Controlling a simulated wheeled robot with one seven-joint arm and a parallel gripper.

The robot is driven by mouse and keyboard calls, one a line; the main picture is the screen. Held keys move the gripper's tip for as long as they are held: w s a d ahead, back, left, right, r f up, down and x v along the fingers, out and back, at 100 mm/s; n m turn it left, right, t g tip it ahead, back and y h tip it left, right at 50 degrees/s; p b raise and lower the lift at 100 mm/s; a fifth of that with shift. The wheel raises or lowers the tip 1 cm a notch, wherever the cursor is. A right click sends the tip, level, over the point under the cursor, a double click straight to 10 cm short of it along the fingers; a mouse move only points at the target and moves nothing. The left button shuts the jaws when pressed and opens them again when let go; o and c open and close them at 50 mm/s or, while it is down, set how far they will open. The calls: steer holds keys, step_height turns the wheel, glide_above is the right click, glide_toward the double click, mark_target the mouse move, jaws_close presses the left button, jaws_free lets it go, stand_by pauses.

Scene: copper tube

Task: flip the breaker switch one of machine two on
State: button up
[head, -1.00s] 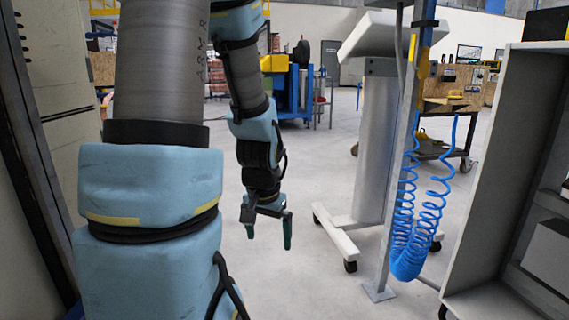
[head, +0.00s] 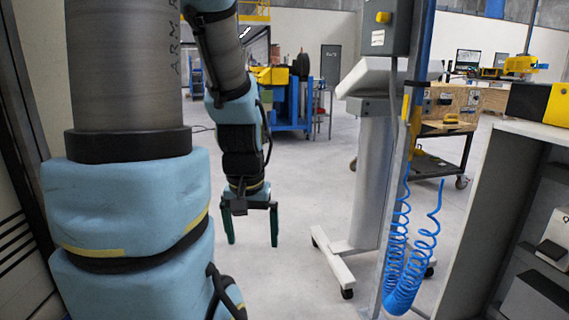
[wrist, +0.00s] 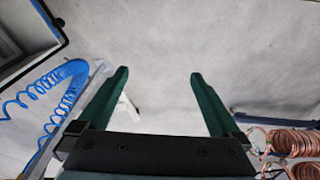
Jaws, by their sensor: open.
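My gripper (head: 252,239) hangs in front of me with its two dark green fingers pointing down and spread apart. In the wrist view, my gripper (wrist: 159,75) is open and empty, with only bare floor between the fingers. A grey box (head: 388,28) with a yellow knob and a white label is mounted high on a post, to the right of and well above my gripper. I cannot tell whether this box belongs to machine two. No breaker switch can be made out in either view.
A white pedestal stand (head: 365,170) on castors stands right of my gripper. A coiled blue hose (head: 405,270) hangs beside the post. A grey shelf unit (head: 480,210) fills the right side. Copper coils (wrist: 297,142) show in the wrist view. Open floor (head: 310,190) lies ahead.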

step_height(320, 180, up, 8)
steer(key=p, duration=0.6)
steer(key=shift+r, duration=0.25)
